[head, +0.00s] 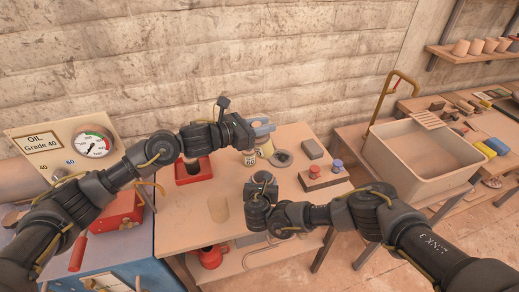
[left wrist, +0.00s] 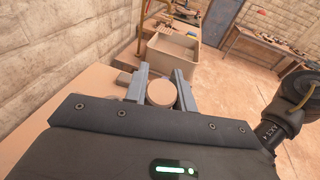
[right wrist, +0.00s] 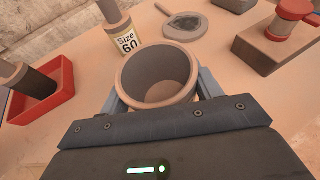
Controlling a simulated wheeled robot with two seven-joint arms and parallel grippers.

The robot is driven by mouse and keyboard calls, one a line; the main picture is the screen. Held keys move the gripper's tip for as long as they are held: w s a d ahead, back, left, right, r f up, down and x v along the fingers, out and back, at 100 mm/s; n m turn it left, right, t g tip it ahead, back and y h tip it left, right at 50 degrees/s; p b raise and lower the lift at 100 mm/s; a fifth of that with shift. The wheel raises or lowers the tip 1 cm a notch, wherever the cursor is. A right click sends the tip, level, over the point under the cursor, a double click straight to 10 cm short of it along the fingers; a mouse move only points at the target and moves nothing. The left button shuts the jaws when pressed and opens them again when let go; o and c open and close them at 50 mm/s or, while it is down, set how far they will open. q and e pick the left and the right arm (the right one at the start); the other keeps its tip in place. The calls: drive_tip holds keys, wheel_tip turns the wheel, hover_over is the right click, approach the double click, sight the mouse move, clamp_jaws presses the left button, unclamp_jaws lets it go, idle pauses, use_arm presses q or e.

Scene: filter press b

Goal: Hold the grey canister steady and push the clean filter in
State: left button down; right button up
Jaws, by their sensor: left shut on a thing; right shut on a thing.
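My left gripper (head: 262,127) is shut on a pale tan cylinder, which I take for the clean filter (head: 266,148). Its round top (left wrist: 161,93) shows between the fingers in the left wrist view. It is over the far part of the bench. My right gripper (right wrist: 158,98) is shut around the outside of the open-topped grey canister (right wrist: 157,76), which looks upright and empty. In the head view the right gripper (head: 262,182) hides the canister. The filter is beyond the canister, apart from it.
A red tray (right wrist: 52,92) with a dark cylinder is to the left. A round grey disc (head: 281,158) and a block with red and blue knobs (head: 325,178) are to the right.

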sight(268, 150)
use_arm(q)
drive_tip(key=shift+w+d+r+g, duration=0.1)
drive_tip(key=shift+w+d+g, duration=0.1)
drive_tip(key=shift+d, duration=0.35)
drive_tip(key=shift+w+d+r+g, duration=0.1)
drive_tip(key=shift+w+d, duration=0.05)
drive_tip(key=shift+d, duration=0.4)
drive_tip(key=f, duration=0.1)
drive_tip(key=f+y, duration=0.1)
drive_tip(key=f, duration=0.1)
drive_tip(key=f+y, duration=0.1)
drive_tip(key=f, duration=0.1)
drive_tip(key=shift+w, duration=0.3)
drive_tip(key=shift+a+f+g+y, duration=0.15)
drive_tip(key=shift+a+g+y, duration=0.15)
drive_tip(key=shift+y, duration=0.1)
drive_tip(key=shift+d, duration=0.1)
drive_tip(key=shift+f, duration=2.9)
wheel_tip(268, 150, down, 6)
drive_tip(key=shift+s+d, duration=0.1)
